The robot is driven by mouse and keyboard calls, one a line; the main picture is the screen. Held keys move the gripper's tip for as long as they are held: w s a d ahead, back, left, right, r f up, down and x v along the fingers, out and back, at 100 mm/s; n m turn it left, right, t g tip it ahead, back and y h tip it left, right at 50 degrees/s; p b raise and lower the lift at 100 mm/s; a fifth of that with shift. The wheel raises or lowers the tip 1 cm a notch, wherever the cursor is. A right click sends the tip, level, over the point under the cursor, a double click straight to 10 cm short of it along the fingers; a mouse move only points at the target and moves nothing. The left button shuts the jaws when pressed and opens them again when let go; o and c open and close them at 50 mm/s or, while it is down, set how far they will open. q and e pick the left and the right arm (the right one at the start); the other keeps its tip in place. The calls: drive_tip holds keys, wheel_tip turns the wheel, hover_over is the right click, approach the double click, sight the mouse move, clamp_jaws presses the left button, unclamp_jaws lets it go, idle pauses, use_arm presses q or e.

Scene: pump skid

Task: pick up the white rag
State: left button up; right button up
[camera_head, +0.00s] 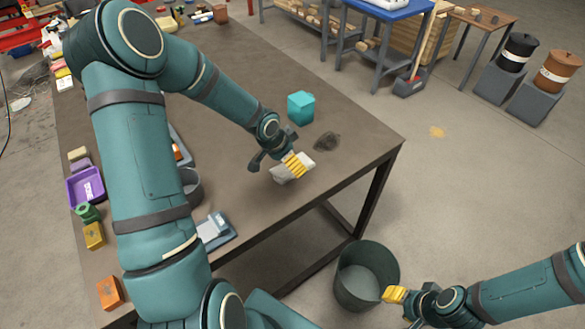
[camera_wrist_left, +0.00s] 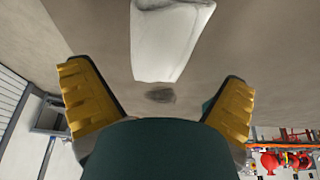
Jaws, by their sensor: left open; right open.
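The white rag (camera_head: 284,175) lies on the brown table (camera_head: 235,190) near its front edge. My left gripper (camera_head: 279,163) is over the rag in the head view, and its yellow finger hides part of it. In the left wrist view, the rag (camera_wrist_left: 168,40) shows as a pale folded piece ahead, between the lines of the two spread fingers. My left gripper (camera_wrist_left: 160,105) is open with nothing between its fingers. I cannot tell whether it touches the rag. My right gripper (camera_head: 402,301) is open, off the table, beside a grey bucket.
The grey bucket (camera_head: 366,276) stands on the floor by the table. A dark patch (camera_head: 327,142) and a teal block (camera_head: 301,108) are just beyond the rag. A purple tray (camera_head: 86,187) and small blocks line the table's left side. Free tabletop lies behind the teal block.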

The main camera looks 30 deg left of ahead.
use_arm(q)
drive_tip(key=b+x, duration=0.1)
drive_tip(key=x, duration=0.3)
drive_tip(key=shift+w, duration=0.1)
drive_tip(key=shift+c, duration=0.6)
drive_tip(key=c, duration=1.1)
drive_tip(key=shift+a, duration=0.1)
drive_tip(key=shift+r, duration=0.15)
wheel_tip(320, 180, up, 8)
drive_tip(key=p, duration=0.3)
drive_tip(key=shift+r, duration=0.95)
